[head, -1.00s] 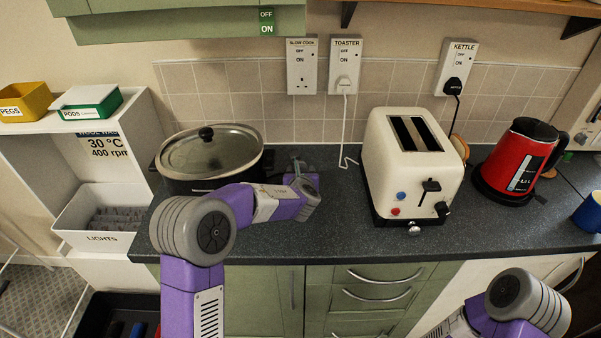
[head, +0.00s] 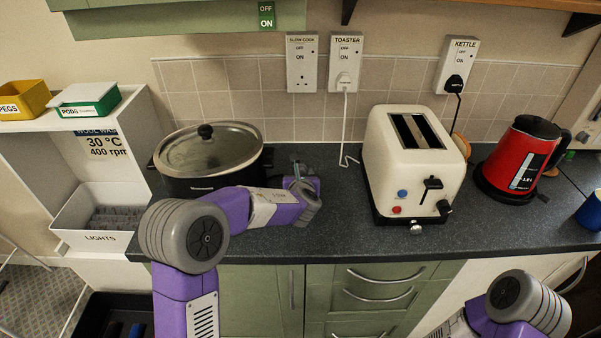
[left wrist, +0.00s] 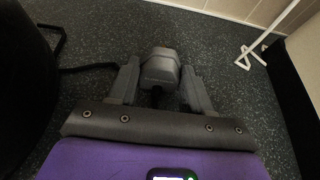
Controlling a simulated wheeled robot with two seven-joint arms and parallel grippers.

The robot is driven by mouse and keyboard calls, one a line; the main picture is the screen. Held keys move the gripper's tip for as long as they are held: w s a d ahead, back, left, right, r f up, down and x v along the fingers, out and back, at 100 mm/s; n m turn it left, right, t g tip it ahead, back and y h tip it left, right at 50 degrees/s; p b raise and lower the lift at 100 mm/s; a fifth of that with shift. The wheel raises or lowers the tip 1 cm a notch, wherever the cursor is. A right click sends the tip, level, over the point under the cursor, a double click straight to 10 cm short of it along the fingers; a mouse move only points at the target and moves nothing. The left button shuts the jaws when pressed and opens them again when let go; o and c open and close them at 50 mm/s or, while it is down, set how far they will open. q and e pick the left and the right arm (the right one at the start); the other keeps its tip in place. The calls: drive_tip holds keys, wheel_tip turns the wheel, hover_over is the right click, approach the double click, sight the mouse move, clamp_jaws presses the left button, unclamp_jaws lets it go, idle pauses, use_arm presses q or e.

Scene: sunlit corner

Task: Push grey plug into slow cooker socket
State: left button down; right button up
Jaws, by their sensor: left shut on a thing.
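The grey plug (left wrist: 160,68) is held between the fingers of my left gripper (left wrist: 159,80), its pins pointing away from my wrist over the dark worktop. A dark lead runs left from the gripper. In the head view my left gripper (head: 298,168) is low over the worktop, right of the slow cooker (head: 205,185), mostly hidden by my wrist. The slow cooker socket (head: 302,76), labelled SLOW COOK, is on the wall above and behind it; its holes are empty. My right gripper is out of view; only part of that arm shows at the lower right.
The toaster socket (head: 345,50) holds a white plug, its white cord hanging to the worktop (head: 335,222). The kettle socket (head: 461,55) holds a black plug. A cream toaster (head: 412,170) stands right of my left gripper, with a red kettle (head: 522,158) further right.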

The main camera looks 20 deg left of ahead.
use_arm(q)
drive_tip(key=shift+s+d+b, duration=0.3)
drive_tip(key=shift+s+b, duration=0.15)
drive_tip(key=shift+s, duration=0.45)
drive_tip(key=shift+s+d+b, duration=0.25)
drive_tip(key=shift+s+b, duration=0.15)
drive_tip(key=shift+s, duration=0.6)
